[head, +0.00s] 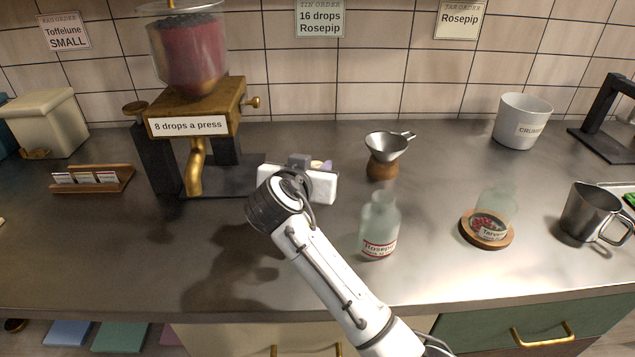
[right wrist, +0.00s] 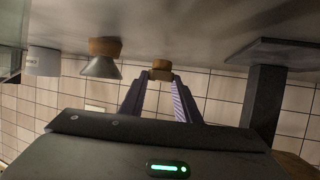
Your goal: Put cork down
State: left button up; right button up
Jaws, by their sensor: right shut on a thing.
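A small tan cork (right wrist: 161,70) is between the two fingertips of my right gripper (right wrist: 160,77) in the right wrist view. That gripper is shut on it, close to the grey counter surface; I cannot tell whether the cork touches the counter. In the head view my right gripper (head: 318,166) is over the counter, between the brass dispenser and the funnel, and its white body mostly hides the fingers and cork. A glass bottle labelled Rosepip (head: 378,228) stands upright and uncorked, right of my right arm. My left gripper is not in view.
The dispenser (head: 200,105) stands at back left beside a wooden card holder (head: 92,180). A metal funnel on a wooden stand (head: 388,150) is behind the bottle. A round wooden coaster (head: 467,238) bears another bottle, left of a steel jug (head: 588,212). The left front counter is clear.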

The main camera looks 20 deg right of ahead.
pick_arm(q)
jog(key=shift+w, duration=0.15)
pick_arm(e)
notch_tip(320, 180, down, 4)
jog(key=shift+f, duration=0.1)
jog(key=o, duration=1)
jog(key=shift+f, duration=0.1)
